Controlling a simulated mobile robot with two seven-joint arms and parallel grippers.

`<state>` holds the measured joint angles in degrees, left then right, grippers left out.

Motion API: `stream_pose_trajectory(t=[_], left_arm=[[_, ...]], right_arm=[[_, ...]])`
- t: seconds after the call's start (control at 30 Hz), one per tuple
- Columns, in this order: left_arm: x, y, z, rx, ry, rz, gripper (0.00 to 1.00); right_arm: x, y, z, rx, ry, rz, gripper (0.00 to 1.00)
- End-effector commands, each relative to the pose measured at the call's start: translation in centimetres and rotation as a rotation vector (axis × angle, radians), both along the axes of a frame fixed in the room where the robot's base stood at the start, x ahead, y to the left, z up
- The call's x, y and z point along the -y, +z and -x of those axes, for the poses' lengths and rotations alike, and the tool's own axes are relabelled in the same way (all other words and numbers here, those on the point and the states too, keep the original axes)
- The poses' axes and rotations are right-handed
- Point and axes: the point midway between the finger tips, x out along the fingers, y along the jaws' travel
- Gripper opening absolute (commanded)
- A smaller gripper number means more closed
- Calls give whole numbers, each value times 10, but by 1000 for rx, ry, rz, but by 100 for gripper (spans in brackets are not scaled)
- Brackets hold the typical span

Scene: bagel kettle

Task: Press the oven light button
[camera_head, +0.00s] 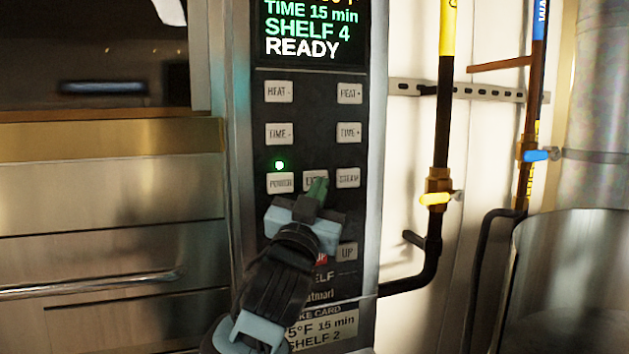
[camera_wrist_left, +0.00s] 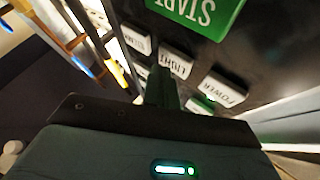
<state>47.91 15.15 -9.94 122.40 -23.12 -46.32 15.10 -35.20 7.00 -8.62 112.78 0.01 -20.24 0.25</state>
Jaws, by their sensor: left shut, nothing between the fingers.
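The oven light button (camera_head: 309,180) is a small pale key between the power button (camera_head: 280,183) and the steam button (camera_head: 347,178) on the dark control panel (camera_head: 315,108). My left gripper (camera_head: 318,187) is shut and empty, its green fingertips in front of the light button and hiding part of it. In the left wrist view, the light button (camera_wrist_left: 176,64) appears upside down, just beyond the fingertips (camera_wrist_left: 162,84). I cannot tell whether the tips touch it.
The green start button (camera_wrist_left: 197,12) is close by in the wrist view. A red button (camera_head: 320,259) and the up button (camera_head: 347,252) sit lower on the panel. A pipe with a yellow-handled valve (camera_head: 437,198) stands to the right. A green lamp (camera_head: 279,165) glows above the power button.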

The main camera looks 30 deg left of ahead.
Motion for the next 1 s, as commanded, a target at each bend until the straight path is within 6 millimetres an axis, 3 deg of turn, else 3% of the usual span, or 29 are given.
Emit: stream_pose_trajectory(t=[0.43, 1.0], left_arm=[[5, 1, 5, 2, -2, 0, 0], [41, 1, 37, 3, -2, 2, 0]], right_arm=[[0, 5, -4, 12, 0, 0, 36], [-1, 23, -19, 59, -2, -2, 36]])
